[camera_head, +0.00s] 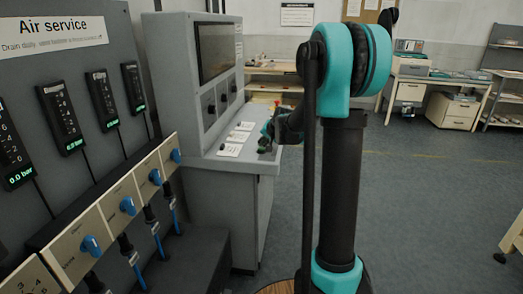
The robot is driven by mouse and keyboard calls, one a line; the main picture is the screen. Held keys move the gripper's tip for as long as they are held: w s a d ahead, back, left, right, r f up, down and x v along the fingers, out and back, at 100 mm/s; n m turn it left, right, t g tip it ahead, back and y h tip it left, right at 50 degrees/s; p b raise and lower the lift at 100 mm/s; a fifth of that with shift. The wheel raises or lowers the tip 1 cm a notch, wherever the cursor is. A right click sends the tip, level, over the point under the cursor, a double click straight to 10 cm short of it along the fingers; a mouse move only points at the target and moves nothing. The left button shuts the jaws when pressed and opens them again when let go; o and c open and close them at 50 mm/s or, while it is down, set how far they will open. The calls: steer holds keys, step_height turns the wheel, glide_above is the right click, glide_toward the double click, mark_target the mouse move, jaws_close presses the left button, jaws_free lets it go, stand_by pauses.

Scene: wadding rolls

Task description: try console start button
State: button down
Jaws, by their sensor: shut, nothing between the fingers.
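The grey console (235,170) stands left of centre, with a dark screen (217,50) and several dark knobs on its upright face. Its sloping desk carries white label plates (229,150) with small dark controls. My gripper (265,146) is small and dark at the right end of the desk, fingers low over the surface beside the plates. It is shut with nothing in it. I cannot tell whether the fingertips touch a control. The start button cannot be made out; my gripper and arm cover that part of the desk.
The air service panel (60,60) with gauges and blue valve knobs (127,206) fills the left side. A workbench (430,85) and shelves stand at the back right. A small red object (277,103) shows behind my gripper.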

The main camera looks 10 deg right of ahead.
mark_target(262, 150)
steer(key=shift+r, duration=0.25)
steer(key=shift+r, duration=2.55)
steer(key=s+d+f+n+g+h, duration=0.1)
steer(key=s+f, duration=0.5)
steer(key=s, duration=0.7)
steer(key=s+d+f+n+g+h, duration=0.1)
steer(key=s+f, duration=0.4)
steer(key=s, duration=0.9)
steer(key=s+d+f+n+g, duration=0.1)
steer(key=s+f, duration=0.5)
steer(key=s, duration=0.7)
steer(key=shift+s+d+f+n+g+h, duration=0.4)
steer(key=shift+n+g, duration=0.4)
steer(key=shift+n, duration=0.4)
